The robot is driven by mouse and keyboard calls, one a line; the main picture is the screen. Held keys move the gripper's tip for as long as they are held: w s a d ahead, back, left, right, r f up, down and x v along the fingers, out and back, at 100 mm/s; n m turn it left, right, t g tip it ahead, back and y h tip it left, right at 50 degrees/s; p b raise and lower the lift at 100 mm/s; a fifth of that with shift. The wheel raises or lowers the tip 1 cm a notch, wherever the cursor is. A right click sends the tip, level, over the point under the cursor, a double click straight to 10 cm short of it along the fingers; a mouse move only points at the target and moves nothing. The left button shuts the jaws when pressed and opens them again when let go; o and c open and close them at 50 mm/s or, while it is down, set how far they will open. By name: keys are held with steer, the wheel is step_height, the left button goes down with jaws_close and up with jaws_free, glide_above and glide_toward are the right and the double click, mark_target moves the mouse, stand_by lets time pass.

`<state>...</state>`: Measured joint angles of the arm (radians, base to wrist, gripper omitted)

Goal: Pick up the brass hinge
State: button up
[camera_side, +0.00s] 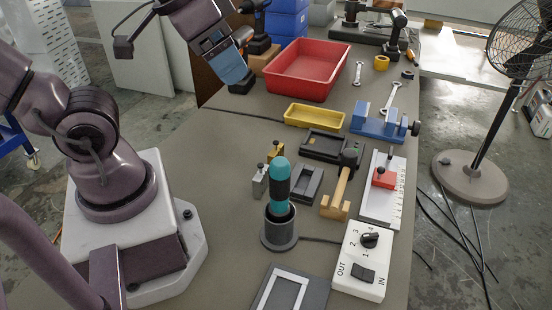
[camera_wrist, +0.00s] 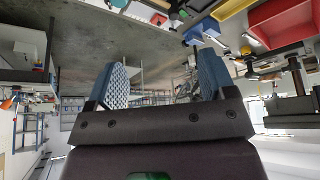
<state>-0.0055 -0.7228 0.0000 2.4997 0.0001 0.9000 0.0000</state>
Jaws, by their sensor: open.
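A small brass-coloured piece (camera_side: 277,151), which looks like the brass hinge, stands on the grey table behind a similar grey piece (camera_side: 260,183). It is too small for me to make out its leaves or pin. I cannot pick it out in the wrist view. My gripper (camera_side: 240,82) is up at the back left of the table, left of the red tray and well away from the brass piece. In the wrist view, my gripper's (camera_wrist: 163,72) two blue fingers are wide apart with nothing between them.
A teal-handled tool (camera_side: 280,184) stands in a dark round holder close to the brass piece. Dark fixtures (camera_side: 325,146) and a wooden-coloured part (camera_side: 341,191) are to its right. A yellow tray (camera_side: 314,116) and red tray (camera_side: 309,70) lie behind. The table's left part is clear.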

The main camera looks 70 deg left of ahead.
steer(key=w+a+f+m+g+y, duration=0.1)
steer(key=w+a+f+g, duration=0.15)
steer(key=w+f, duration=0.2)
steer(key=w+a+f+m+g, duration=0.1)
steer(key=w+f+g, duration=0.2)
steer(key=w+f, duration=0.15)
steer(key=m+g+y, duration=0.2)
steer(key=m+g, duration=0.1)
steer(key=m, duration=0.5)
glide_toward(276, 152)
steer(key=x, duration=0.5)
steer(key=shift+a+f, duration=0.3)
steer(key=shift+a, duration=0.05)
steer(key=shift+w+x, duration=0.15)
steer(key=shift+x, duration=1.2)
steer(key=shift+w+x, duration=0.1)
steer(key=shift+x, duration=1.25)
steer(key=c, duration=0.8)
